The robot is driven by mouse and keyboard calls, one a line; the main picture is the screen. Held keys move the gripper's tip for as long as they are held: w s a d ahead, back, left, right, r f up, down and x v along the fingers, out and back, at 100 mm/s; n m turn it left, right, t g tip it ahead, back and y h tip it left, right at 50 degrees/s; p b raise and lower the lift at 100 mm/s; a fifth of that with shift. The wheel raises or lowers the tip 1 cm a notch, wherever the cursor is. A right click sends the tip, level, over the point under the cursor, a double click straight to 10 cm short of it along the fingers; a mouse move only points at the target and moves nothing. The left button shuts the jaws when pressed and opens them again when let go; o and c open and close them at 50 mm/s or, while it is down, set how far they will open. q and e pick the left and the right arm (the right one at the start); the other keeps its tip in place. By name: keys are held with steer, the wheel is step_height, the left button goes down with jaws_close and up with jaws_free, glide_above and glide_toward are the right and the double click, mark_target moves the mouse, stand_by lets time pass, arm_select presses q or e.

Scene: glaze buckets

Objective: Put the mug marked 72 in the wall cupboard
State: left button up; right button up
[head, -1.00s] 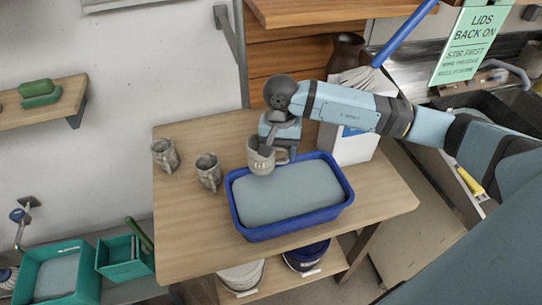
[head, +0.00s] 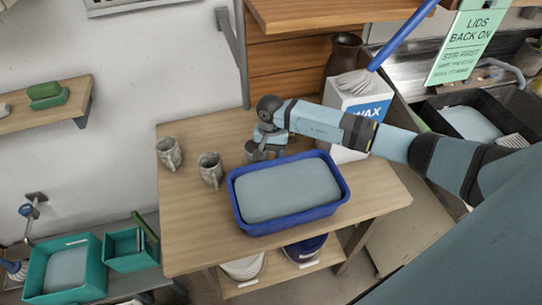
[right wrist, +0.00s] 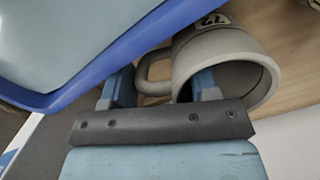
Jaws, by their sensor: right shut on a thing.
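The mug marked 72 (right wrist: 215,52) is grey, and its label shows in the right wrist view. In the head view the mug (head: 252,151) is at the far side of the blue tub, partly hidden by my gripper and the tub rim. My right gripper (right wrist: 160,88) is shut on it, with the handle between the fingers and one finger in the mug's mouth. In the head view my right gripper (head: 264,146) is low over the table. I cannot tell whether the mug touches the tabletop. My left gripper is out of view. No open cupboard is clearly seen.
Two similar mugs (head: 169,153) (head: 210,169) stand to the left on the wooden table (head: 190,235). The blue tub (head: 290,225) fills the table's middle. A white WAX box (head: 365,105) and dark jug stand behind. A wooden board (head: 330,14) overhangs above.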

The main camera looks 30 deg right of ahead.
steer(key=shift+f, duration=1.45)
steer(key=o, duration=1.3)
steer(key=shift+o, duration=0.2)
